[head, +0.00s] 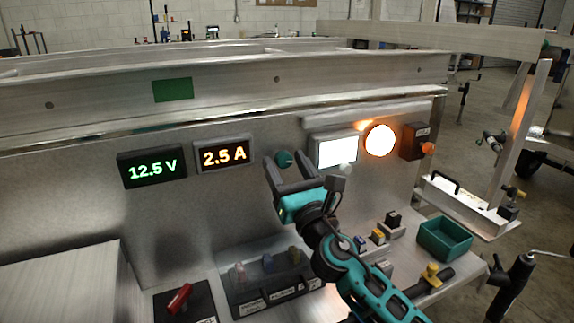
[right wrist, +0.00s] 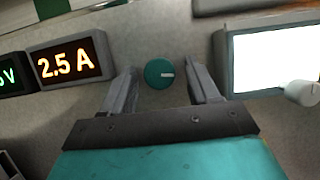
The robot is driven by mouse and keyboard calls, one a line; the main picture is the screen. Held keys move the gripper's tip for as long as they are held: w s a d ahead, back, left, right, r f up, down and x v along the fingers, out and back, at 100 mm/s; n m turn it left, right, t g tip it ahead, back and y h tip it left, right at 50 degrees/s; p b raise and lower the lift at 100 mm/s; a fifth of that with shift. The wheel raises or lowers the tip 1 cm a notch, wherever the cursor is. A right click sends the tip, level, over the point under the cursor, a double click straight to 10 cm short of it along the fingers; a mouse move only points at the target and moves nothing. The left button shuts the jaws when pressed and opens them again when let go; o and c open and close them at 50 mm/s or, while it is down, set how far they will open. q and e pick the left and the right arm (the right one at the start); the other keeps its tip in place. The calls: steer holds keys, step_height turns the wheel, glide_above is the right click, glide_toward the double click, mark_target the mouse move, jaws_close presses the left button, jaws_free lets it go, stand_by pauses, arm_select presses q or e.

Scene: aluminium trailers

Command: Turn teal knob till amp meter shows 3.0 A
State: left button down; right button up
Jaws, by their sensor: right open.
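The teal knob (head: 283,159) is on the upright metal panel, between the amp meter and a lit white screen. It shows in the right wrist view (right wrist: 160,74) as a round teal disc with a pale pointer mark aimed right. The amp meter (head: 223,155) reads 2.5 A in orange digits, also in the right wrist view (right wrist: 68,63). My right gripper (head: 290,168) is open in front of the panel. In the right wrist view its fingers (right wrist: 164,90) stand either side of the knob with gaps on both sides. My left gripper is not in view.
A green 12.5 V display (head: 153,168) is left of the amp meter. Right of the knob are the white screen (head: 337,152) with a pale knob below, a glowing orange lamp (head: 380,140) and a dark switch box. Below are a red lever (head: 179,298), a socket block and a teal tray (head: 445,238).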

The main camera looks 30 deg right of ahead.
steer(key=c, duration=1)
steer(key=shift+m+h, duration=0.4)
steer(key=shift+m, duration=0.1)
steer(key=m+h, duration=0.1)
steer(key=m, duration=0.1)
steer(key=m+h, duration=0.1)
steer(key=m, duration=0.2)
steer(key=shift+a+g+h, duration=0.2)
steer(key=shift+g+h, duration=0.1)
steer(key=shift+g, duration=0.1)
steer(key=shift+a+r+m+g+h+p, duration=0.1)
steer(key=shift+m+g+h+p, duration=0.45)
steer(key=shift+m, duration=1.05)
steer(key=shift+m+g+h+p, duration=0.3)
steer(key=shift+m+h, duration=0.35)
steer(key=shift+m, duration=0.95)
steer(key=o, duration=1)
